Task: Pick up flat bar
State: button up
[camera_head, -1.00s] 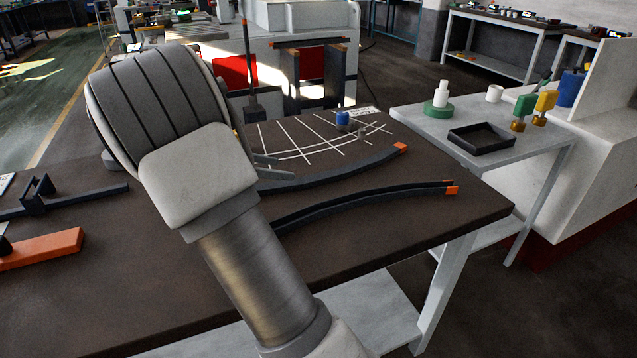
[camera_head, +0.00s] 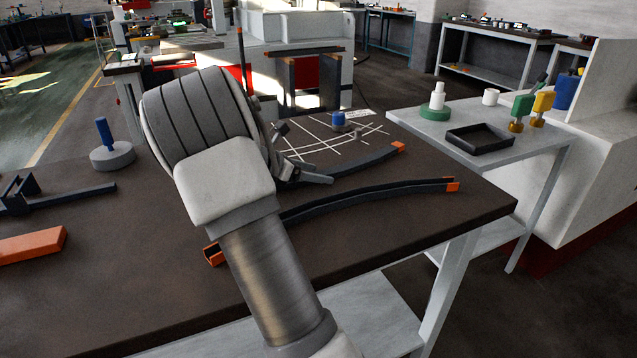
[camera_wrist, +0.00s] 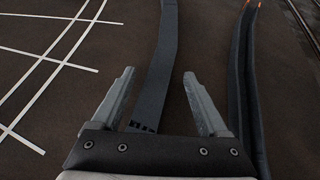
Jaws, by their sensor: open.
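A dark, slightly curved flat bar (camera_head: 372,160) with an orange end lies on the brown table (camera_head: 400,232), beside a white grid. In the wrist view the flat bar (camera_wrist: 158,70) runs away between the two fingers, its near end by the gripper body. My gripper (camera_wrist: 159,78) is open, with a finger on each side of the bar and gaps showing on both sides. In the head view my gripper (camera_head: 312,177) is low over the bar, and my arm hides the bar's near part. Whether the fingers are level with the bar I cannot tell.
A second curved dark channel-like bar (camera_head: 365,200) with orange ends lies nearer the table's front edge; it shows right of the fingers in the wrist view (camera_wrist: 240,85). A blue-topped piece (camera_head: 339,122) stands on the grid (camera_head: 305,150). A grey disc with a blue post (camera_head: 112,155) stands left.

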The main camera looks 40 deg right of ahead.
jog(key=shift+d, duration=0.2)
jog(key=shift+c, duration=0.2)
grip_shut()
jog(key=shift+f, duration=0.1)
dwell(0.9)
